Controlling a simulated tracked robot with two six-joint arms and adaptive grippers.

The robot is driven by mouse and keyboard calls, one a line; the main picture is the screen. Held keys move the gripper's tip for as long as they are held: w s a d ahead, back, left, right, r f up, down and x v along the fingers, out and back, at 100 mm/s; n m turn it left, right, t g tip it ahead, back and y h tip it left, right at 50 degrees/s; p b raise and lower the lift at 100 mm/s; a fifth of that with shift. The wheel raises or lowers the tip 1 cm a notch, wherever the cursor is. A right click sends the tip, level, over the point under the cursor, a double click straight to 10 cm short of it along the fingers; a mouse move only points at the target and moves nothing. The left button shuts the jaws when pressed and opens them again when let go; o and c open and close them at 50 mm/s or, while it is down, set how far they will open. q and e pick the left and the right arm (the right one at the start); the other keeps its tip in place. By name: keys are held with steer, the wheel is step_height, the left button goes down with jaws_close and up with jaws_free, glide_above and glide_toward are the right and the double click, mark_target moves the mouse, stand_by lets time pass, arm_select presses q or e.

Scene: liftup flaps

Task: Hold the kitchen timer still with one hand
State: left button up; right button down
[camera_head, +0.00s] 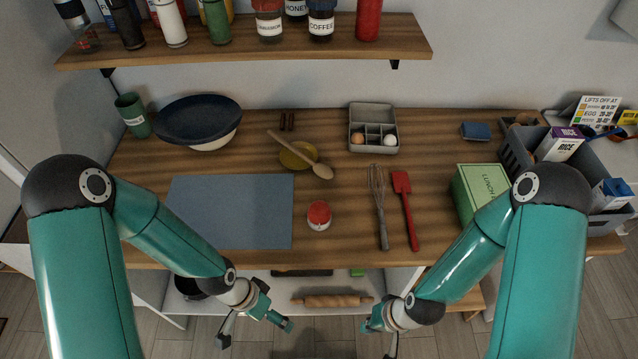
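The kitchen timer (319,216) is a small round thing with a red top and a white lower part. It stands on the wooden counter near its front edge, just right of the grey-blue mat. My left gripper (257,338) is open and empty, in front of the counter, below and left of the timer. My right gripper (380,341) is in front of the counter, below and right of the timer. Its fingers are spread and hold nothing. Neither gripper touches the timer.
The mat (230,212) lies left of the timer. A whisk (378,205) and a red spatula (404,205) lie to its right. A green box (474,188) stands near my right arm. A shelf (250,44) hangs above.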

arm_select(q)
steer(key=w+a+r+m+y, duration=0.45)
steer(key=r+m, duration=0.25)
steer(key=m, duration=0.5)
step_height(320, 180, up, 13)
steer(key=n+t, duration=0.1)
steer(key=n, duration=1.9)
glide_above(319, 205)
steer(key=shift+a+f+h, duration=0.15)
steer(key=shift+f+h, duration=0.05)
steer(key=shift+h, duration=0.05)
steer(key=shift+d+f, duration=0.2)
steer(key=shift+f, duration=0.05)
step_height(319, 205, down, 11)
steer(key=shift+f, duration=0.15)
